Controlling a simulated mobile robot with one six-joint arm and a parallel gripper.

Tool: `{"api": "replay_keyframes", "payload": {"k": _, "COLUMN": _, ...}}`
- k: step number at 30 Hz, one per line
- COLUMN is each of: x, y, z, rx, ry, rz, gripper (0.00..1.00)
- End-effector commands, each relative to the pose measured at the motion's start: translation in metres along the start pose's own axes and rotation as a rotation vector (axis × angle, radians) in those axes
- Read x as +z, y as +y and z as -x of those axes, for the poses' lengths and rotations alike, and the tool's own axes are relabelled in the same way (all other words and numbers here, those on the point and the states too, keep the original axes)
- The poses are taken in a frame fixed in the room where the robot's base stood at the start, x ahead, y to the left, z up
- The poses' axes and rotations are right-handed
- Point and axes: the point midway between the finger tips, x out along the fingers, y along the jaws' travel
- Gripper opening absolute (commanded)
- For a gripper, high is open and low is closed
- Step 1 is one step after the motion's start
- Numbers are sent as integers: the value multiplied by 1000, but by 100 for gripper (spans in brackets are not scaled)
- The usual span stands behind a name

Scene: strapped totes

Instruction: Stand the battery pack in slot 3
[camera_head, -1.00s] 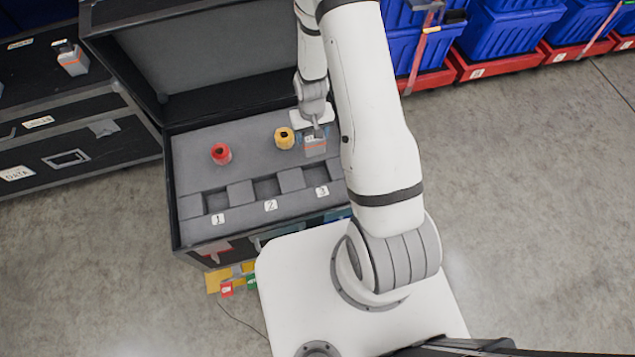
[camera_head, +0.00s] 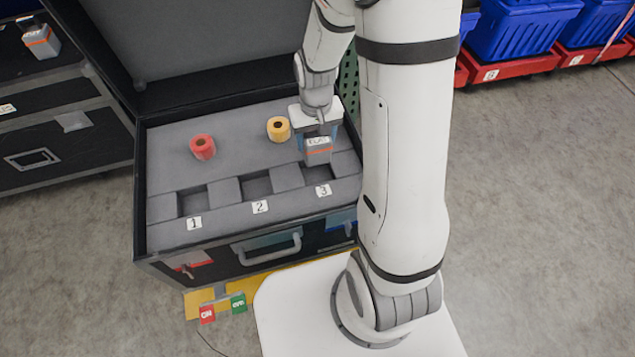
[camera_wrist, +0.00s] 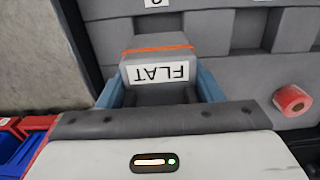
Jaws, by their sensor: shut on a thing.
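The battery pack (camera_head: 318,156) is a grey block with an orange stripe and a white label. My gripper (camera_head: 318,138) is shut on it from above. In the wrist view, the blue fingers of my gripper (camera_wrist: 158,96) flank the pack (camera_wrist: 155,46), whose label reads "FLAT" upside down. The pack looks upright. Slot 3 (camera_head: 317,175) is a dark recess in the grey foam, behind the tag "3". The pack's lower end appears at the slot's back edge and covers part of it. I cannot tell its height above the foam.
Slot 2 (camera_head: 257,185) and slot 1 (camera_head: 192,201) are empty. A red roll (camera_head: 203,147) and a yellow roll (camera_head: 278,129) stand on the foam behind them. The open lid (camera_head: 200,45) rises at the back. Another similar pack (camera_head: 40,40) stands on the left case.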

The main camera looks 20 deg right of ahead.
Motion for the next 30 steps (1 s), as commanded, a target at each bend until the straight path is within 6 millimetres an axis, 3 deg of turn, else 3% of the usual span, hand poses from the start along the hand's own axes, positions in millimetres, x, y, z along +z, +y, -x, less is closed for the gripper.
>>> {"api": "replay_keyframes", "payload": {"k": 10, "x": 1, "y": 0, "z": -52, "rx": 0, "ry": 0, "rz": -1, "gripper": 7}}
{"api": "replay_keyframes", "payload": {"k": 17, "x": 0, "y": 1, "z": -66, "rx": 0, "ry": 2, "rz": -1, "gripper": 7}}
{"api": "replay_keyframes", "payload": {"k": 24, "x": 1, "y": 1, "z": -97, "rx": 0, "ry": 0, "rz": -2, "gripper": 7}}
{"api": "replay_keyframes", "payload": {"k": 30, "x": 0, "y": 1, "z": -99, "rx": 0, "ry": 3, "rz": -2, "gripper": 7}}
